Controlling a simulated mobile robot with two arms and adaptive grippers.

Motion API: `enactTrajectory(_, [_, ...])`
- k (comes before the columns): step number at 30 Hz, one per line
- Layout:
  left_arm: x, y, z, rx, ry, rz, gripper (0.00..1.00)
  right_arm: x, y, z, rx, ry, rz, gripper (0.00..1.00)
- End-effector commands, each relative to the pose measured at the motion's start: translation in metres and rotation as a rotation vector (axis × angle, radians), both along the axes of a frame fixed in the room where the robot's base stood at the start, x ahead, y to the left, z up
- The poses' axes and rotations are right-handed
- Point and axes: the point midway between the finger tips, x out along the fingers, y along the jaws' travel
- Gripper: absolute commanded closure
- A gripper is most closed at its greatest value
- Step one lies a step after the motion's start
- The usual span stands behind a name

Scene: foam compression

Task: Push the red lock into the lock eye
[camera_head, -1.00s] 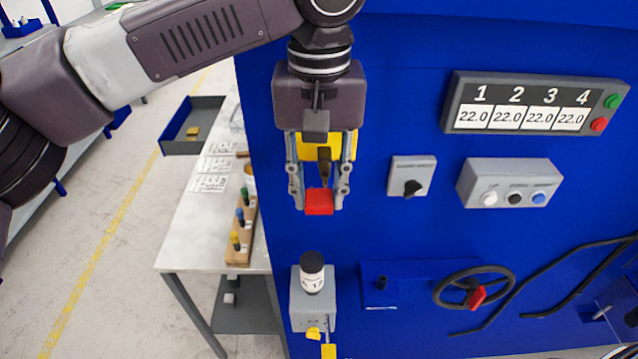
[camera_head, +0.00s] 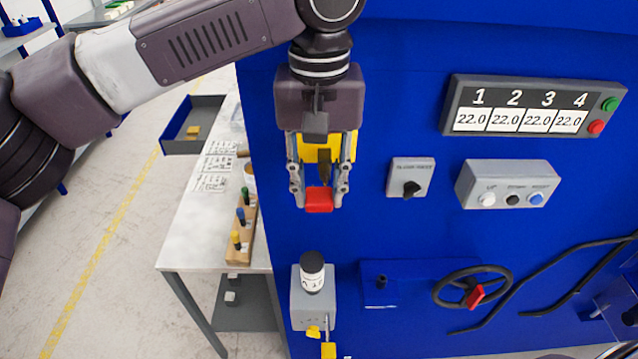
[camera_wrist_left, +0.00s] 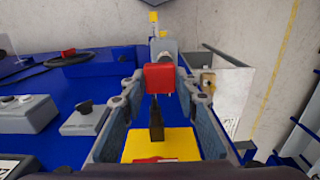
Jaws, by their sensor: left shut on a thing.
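My left gripper (camera_head: 319,198) hangs in front of the blue machine, pointing down, with its two fingers on either side of the red lock (camera_head: 319,203). It is shut on this lock. In the left wrist view the red lock (camera_wrist_left: 159,77) sits between the fingertips of my left gripper (camera_wrist_left: 160,85). A yellow plate (camera_head: 345,147) with a dark upright part (camera_head: 324,168) shows behind and between the fingers. The plate also shows in the left wrist view (camera_wrist_left: 180,145). I cannot make out the lock eye clearly; the gripper may hide it. My right gripper is not in view.
To the right are a grey rotary switch (camera_head: 411,178), a button box (camera_head: 508,184) and a handwheel (camera_head: 444,302). A table (camera_head: 187,240) stands at left.

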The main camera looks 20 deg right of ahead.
Motion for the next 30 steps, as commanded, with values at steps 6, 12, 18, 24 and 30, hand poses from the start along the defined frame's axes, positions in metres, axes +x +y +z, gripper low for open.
enactTrajectory(6, [0.004, -0.001, 0.001, 0.000, 0.000, 0.001, 1.00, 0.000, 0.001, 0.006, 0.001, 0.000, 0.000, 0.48])
enactTrajectory(12, [0.006, -0.002, 0.001, 0.000, 0.000, 0.000, 1.00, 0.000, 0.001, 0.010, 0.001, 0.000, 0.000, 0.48])
enactTrajectory(18, [0.010, -0.003, 0.001, 0.000, 0.000, 0.000, 1.00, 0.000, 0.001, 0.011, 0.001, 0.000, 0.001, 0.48])
enactTrajectory(24, [0.014, -0.004, 0.000, -0.001, 0.000, 0.001, 1.00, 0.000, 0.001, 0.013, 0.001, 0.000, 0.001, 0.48])
enactTrajectory(30, [0.017, -0.005, 0.000, -0.001, -0.001, 0.000, 0.70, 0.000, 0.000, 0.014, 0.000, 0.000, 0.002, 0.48])
